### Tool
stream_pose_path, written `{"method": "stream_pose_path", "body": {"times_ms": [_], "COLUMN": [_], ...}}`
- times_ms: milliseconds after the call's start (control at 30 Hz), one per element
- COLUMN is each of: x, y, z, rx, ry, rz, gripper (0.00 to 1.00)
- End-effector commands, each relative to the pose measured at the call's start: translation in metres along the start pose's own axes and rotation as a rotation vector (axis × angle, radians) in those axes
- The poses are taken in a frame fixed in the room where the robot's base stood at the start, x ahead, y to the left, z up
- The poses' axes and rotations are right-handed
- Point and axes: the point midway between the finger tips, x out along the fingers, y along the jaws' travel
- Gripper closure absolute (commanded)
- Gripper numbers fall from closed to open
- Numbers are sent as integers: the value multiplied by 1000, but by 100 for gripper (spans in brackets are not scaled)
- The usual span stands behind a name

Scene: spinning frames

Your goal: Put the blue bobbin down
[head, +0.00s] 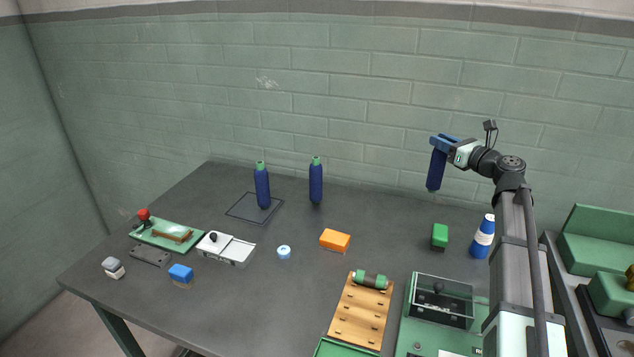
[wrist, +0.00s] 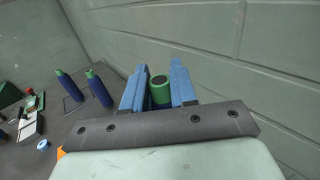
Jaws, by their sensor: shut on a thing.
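My gripper (head: 443,143) is raised in the air at the right of the head view, near the back wall. Its light-blue fingers are shut on a dark blue bobbin (head: 436,172), which hangs nearly upright, slightly tilted, clear of the table. In the wrist view the green top of this bobbin (wrist: 160,88) shows between the two fingers (wrist: 158,92). Two similar blue bobbins with green tops stand upright on the table. One (head: 262,188) is at the thin dark square outline (head: 236,212); the other (head: 316,183) stands to its right.
The dark table (head: 380,225) is bare behind the orange block (head: 335,239). A wooden rack (head: 350,318) and a green-framed box (head: 440,305) are in front. Small tools fill the left side.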

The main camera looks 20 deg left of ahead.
Motion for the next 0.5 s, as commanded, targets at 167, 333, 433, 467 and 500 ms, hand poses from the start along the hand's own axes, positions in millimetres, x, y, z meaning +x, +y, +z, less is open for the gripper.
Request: {"method": "stream_pose_path", "body": {"times_ms": [167, 333, 433, 467, 500], "x": [13, 46, 69, 76, 85], "y": [15, 55, 87, 97, 110], "z": [0, 0, 0, 0, 0], "rx": [0, 0, 0, 0, -1], "ry": [0, -1, -1, -1, -1], "rz": [24, 85, 131, 145, 163], "gripper": [100, 100, 100, 100, 100]}}
